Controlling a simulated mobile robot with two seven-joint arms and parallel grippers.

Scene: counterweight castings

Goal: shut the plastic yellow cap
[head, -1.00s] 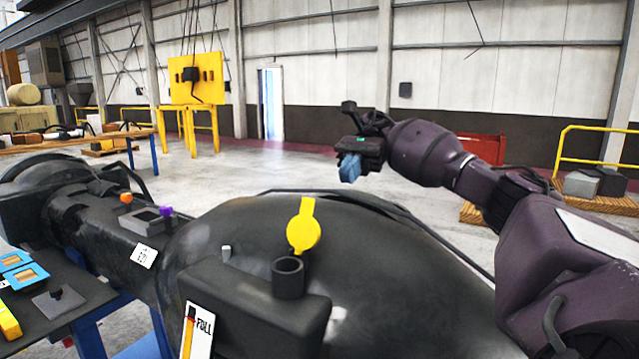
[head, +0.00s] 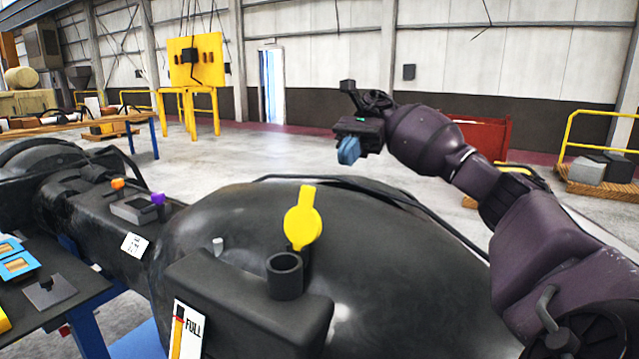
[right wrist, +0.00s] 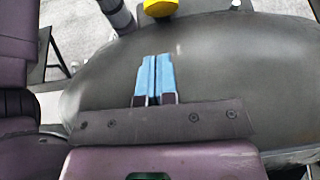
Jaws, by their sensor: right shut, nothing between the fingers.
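The yellow cap (head: 303,222) stands tilted up behind the black filler neck (head: 285,274), whose round opening is uncovered. The neck rises from the dark rounded casting (head: 400,265). In the right wrist view the yellow cap (right wrist: 160,8) shows only in part at the top edge. My right gripper (head: 348,152) is above and behind the cap, to its right in the head view, apart from it. Its blue fingers are together and empty, and they also show in the right wrist view (right wrist: 155,78) over the casting. My left gripper is not in view.
A gauge marked FULL (head: 187,332) is on the casting's front. Orange (head: 118,184) and purple (head: 158,199) knobs sit on the left. A dark table (head: 70,310) holds blue-framed pieces (head: 18,264). The air around the cap is clear.

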